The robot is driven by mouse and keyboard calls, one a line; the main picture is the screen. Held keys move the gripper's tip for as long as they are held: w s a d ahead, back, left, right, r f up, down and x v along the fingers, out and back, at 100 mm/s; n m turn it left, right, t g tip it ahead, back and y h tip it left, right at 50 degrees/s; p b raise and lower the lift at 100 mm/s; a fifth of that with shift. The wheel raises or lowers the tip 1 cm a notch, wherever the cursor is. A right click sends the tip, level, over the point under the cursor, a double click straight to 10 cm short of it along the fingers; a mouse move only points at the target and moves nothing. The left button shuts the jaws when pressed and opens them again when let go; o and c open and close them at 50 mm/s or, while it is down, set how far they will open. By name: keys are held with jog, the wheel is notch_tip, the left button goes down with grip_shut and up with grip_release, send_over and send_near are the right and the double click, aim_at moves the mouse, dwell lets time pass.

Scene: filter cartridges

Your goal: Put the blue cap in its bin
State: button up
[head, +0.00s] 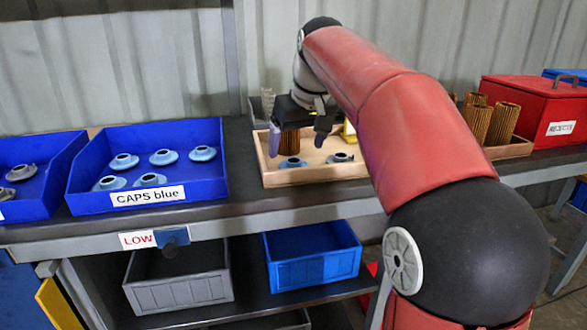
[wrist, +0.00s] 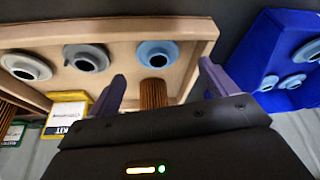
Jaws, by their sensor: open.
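The blue cap (head: 291,162) lies in the wooden tray (head: 266,176), near its front left. It also shows in the wrist view (wrist: 157,53), pale blue with a dark centre hole, ahead of my fingertips. My gripper (head: 298,143) is open and empty above the tray; its two purple fingers also show in the wrist view (wrist: 162,70), apart from the cap. The blue bin labelled CAPS blue (head: 215,180) stands left of the tray with several blue caps inside. It shows at the right of the wrist view (wrist: 284,35).
A brown pleated filter (wrist: 153,93) stands close behind the cap, seen between my fingers. A grey cap (head: 340,157) lies right of the blue one; another grey cap (wrist: 25,66) is farther along. A yellow-and-white KIT box (wrist: 66,114) is in the tray. Another blue bin (head: 62,165) stands far left.

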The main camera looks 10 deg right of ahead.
aim_at(294, 160)
jog(key=x, duration=0.4)
jog(key=shift+w+f, duration=0.25)
jog(key=shift+f, duration=0.1)
jog(key=c, duration=1.2)
jog(key=shift+o, duration=0.2)
jog(key=shift+r, duration=0.15)
